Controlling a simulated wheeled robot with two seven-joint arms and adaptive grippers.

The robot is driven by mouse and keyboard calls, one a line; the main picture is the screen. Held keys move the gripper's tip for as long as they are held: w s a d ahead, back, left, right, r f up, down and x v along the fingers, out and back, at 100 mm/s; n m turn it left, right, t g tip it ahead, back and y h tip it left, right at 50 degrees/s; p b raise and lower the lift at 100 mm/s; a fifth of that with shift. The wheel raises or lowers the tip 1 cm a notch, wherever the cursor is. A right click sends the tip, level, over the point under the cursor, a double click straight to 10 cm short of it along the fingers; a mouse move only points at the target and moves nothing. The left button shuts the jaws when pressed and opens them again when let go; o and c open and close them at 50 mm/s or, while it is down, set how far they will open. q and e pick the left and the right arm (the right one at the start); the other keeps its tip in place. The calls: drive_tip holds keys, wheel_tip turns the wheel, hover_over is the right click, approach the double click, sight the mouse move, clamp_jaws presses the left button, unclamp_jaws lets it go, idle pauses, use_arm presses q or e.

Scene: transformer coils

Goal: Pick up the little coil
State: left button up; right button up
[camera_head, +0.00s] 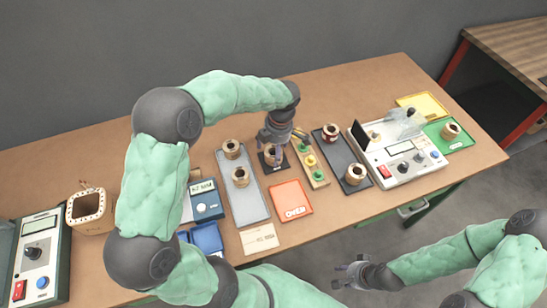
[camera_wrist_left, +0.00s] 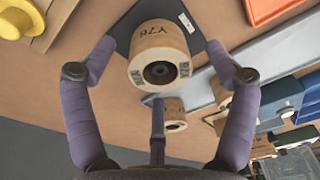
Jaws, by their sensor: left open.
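A small tan coil marked "Y76" (camera_wrist_left: 160,50) stands on a dark square plate (camera_wrist_left: 200,42) in the left wrist view. In the head view this coil (camera_head: 272,158) is partly hidden under my left gripper (camera_head: 276,148). My left gripper is open, with its purple fingers spread around the coil in the wrist view; I see no clear contact. A second coil (camera_wrist_left: 175,112) lies beyond it, partly behind a finger. My right gripper (camera_head: 347,271) is open and empty, in front of the table.
A grey tray (camera_head: 254,206) with two coils lies left of the plate. A wooden strip (camera_head: 318,177) with coloured knobs stands close on the right, then a dark tray (camera_head: 340,155) with coils and a white tester (camera_head: 412,165). An orange tray (camera_head: 291,201) lies in front.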

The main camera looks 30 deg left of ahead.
use_arm(q)
drive_tip(key=shift+f, duration=0.65)
drive_tip(key=shift+r, duration=0.1)
drive_tip(key=shift+c, duration=0.3)
